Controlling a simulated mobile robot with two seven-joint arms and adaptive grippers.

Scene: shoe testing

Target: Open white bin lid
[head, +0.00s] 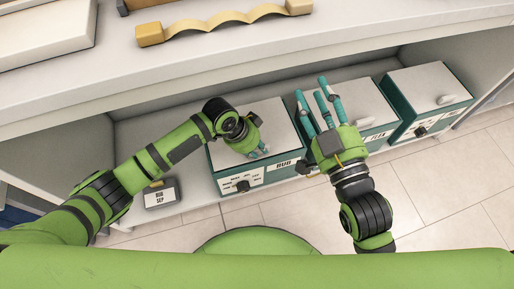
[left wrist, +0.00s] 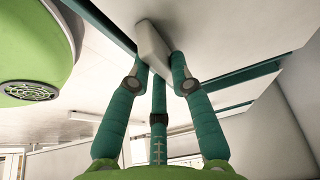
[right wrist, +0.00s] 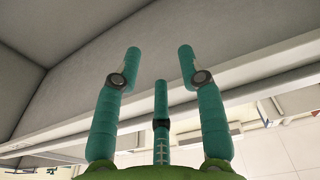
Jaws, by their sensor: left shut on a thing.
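Three teal bins with white lids stand in a row on the low shelf. The left bin (head: 243,181) bears a "RUB" label, and its white lid (head: 276,117) lies flat on top. My left gripper (head: 260,151) is over this lid, near its front edge. In the left wrist view its fingers (left wrist: 158,62) are shut on the lid's pale handle (left wrist: 151,40). In the head view the handle is mostly hidden by the gripper. My right gripper (head: 317,95) is open and empty above the middle bin (head: 378,132); its spread fingers (right wrist: 160,62) also show in the right wrist view.
The right bin (head: 428,122) has a closed lid with a pale handle. A small grey box (head: 160,196) sits on the shelf left of the bins. The white counter (head: 220,58) overhangs behind the bins. Tiled floor (head: 430,190) is clear in front.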

